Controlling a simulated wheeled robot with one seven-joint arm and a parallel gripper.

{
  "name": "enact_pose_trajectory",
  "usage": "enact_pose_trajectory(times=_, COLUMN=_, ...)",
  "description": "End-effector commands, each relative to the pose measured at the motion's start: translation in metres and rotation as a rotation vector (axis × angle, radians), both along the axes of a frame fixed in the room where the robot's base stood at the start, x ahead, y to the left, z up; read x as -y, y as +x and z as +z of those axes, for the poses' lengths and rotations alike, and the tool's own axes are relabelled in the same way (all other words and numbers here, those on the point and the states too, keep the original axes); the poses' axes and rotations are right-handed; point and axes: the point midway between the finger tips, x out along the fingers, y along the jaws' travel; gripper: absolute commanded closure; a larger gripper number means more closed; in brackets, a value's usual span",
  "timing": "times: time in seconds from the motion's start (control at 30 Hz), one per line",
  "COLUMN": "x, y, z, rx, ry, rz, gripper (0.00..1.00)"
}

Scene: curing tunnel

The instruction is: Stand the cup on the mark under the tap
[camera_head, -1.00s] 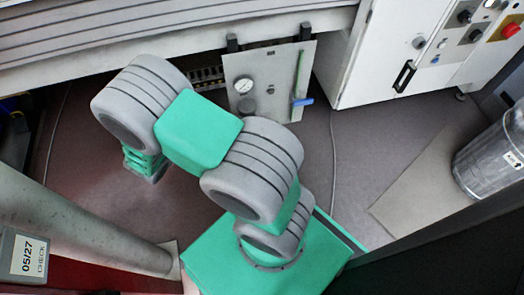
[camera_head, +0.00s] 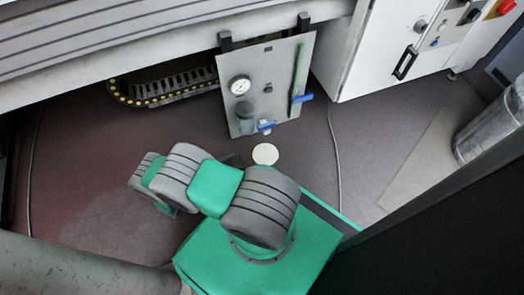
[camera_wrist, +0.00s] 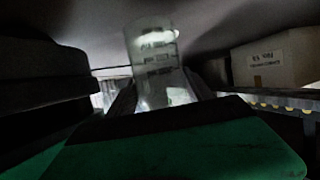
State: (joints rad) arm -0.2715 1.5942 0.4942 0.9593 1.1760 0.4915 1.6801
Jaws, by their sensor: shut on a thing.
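A clear cup (camera_wrist: 155,50) with dark printed markings stands up between the fingers of my gripper (camera_wrist: 158,88) in the wrist view, leaning slightly. My gripper is shut on it. The wrist view is dark, and the cup's lower part is hard to make out. In the head view my arm hides the cup, and I cannot make out the gripper clearly. The mark (camera_head: 265,154) is a bare white disc on the floor. The tap (camera_head: 266,127), with a blue handle, sits just above it at the foot of a grey panel (camera_head: 268,75).
The panel carries a gauge (camera_head: 239,85) and a second blue lever (camera_head: 301,98). A cable chain (camera_head: 165,92) runs left of it under the machine. A white cabinet (camera_head: 375,50) stands right. The wrist view shows a labelled box (camera_wrist: 275,60). Floor around the mark looks clear.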

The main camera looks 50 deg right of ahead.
Motion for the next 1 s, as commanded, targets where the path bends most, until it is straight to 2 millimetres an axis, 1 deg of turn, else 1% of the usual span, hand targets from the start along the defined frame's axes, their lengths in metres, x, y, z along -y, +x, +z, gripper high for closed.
enact_pose_trajectory(times=0.4, x=0.123, y=-0.029, z=-0.002, rx=0.001, ry=0.001, rz=-0.007, gripper=0.79)
enact_pose_trajectory(times=0.53, x=0.153, y=-0.035, z=-0.002, rx=-0.001, ry=0.001, rz=-0.001, gripper=0.79)
enact_pose_trajectory(times=0.6, x=0.162, y=-0.037, z=-0.001, rx=-0.001, ry=0.001, rz=0.0, gripper=0.79)
enact_pose_trajectory(times=0.67, x=0.166, y=-0.037, z=-0.001, rx=-0.002, ry=0.002, rz=0.002, gripper=0.79)
enact_pose_trajectory(times=0.73, x=0.168, y=-0.038, z=-0.009, rx=-0.004, ry=0.002, rz=0.004, gripper=0.79)
enact_pose_trajectory(times=0.83, x=0.167, y=-0.038, z=-0.029, rx=-0.004, ry=0.002, rz=0.004, gripper=0.79)
enact_pose_trajectory(times=0.9, x=0.167, y=-0.037, z=-0.038, rx=-0.002, ry=0.002, rz=0.004, gripper=0.79)
enact_pose_trajectory(times=1.0, x=0.167, y=-0.037, z=-0.035, rx=-0.002, ry=0.002, rz=0.004, gripper=0.79)
